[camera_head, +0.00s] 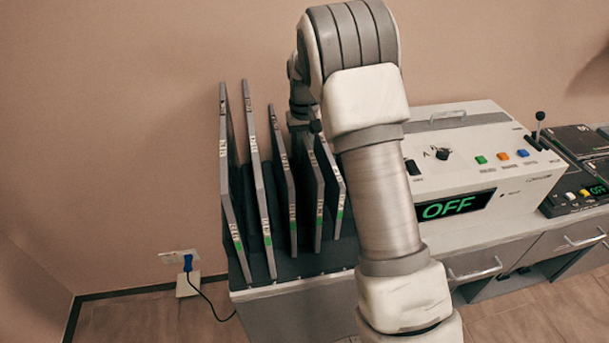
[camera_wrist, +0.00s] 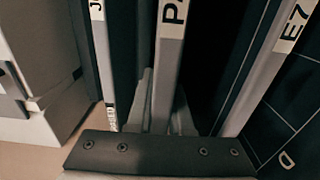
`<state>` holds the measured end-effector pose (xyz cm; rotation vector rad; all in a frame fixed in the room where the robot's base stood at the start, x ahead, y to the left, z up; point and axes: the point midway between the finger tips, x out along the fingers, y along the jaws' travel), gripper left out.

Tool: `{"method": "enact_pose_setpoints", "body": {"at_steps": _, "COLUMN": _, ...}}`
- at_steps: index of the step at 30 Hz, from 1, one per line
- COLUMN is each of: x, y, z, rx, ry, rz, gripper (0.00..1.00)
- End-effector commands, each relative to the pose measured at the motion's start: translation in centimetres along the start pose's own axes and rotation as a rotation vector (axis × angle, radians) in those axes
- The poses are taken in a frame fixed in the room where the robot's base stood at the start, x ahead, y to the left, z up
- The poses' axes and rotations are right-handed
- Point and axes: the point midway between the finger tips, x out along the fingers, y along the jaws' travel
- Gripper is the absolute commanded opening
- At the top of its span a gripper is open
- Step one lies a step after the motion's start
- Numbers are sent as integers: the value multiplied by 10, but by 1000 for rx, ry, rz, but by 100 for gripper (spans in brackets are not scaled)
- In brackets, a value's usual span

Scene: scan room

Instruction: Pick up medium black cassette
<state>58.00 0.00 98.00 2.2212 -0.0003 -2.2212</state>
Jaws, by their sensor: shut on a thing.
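Several tall, flat black cassettes with grey edges stand on edge, side by side, in a rack (camera_head: 285,267) in the head view. In the wrist view my gripper (camera_wrist: 163,112) has its two grey fingers on either side of the middle cassette (camera_wrist: 168,60), whose label starts with "P". The jaws are shut on it. A neighbouring cassette (camera_wrist: 105,60) stands close on the left and another cassette (camera_wrist: 262,90) on the right. In the head view my arm and the cassettes mostly hide the gripper, and I cannot tell which cassette is held or its size there.
A white control console (camera_head: 480,150) with an "OFF" display (camera_head: 447,207) stands right of the rack. Drawers (camera_head: 475,268) lie below it. A wall is close behind. A socket with a blue plug (camera_head: 188,263) is at the lower left. Gaps between cassettes are narrow.

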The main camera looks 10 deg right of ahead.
Motion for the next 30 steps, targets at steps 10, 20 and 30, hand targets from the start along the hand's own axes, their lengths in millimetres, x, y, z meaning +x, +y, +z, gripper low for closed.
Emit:
{"method": "enact_pose_setpoints", "body": {"at_steps": 10, "x": -1, "y": 0, "z": 0, "rx": 1, "ry": 0, "rz": 0, "gripper": 0}}
{"method": "enact_pose_setpoints", "body": {"at_steps": 20, "x": -1, "y": 0, "z": 0, "rx": 1, "ry": 1, "rz": 1, "gripper": 0}}
{"method": "enact_pose_setpoints", "body": {"at_steps": 30, "x": -8, "y": 0, "z": -1, "rx": 0, "ry": 5, "rz": 0, "gripper": 0}}
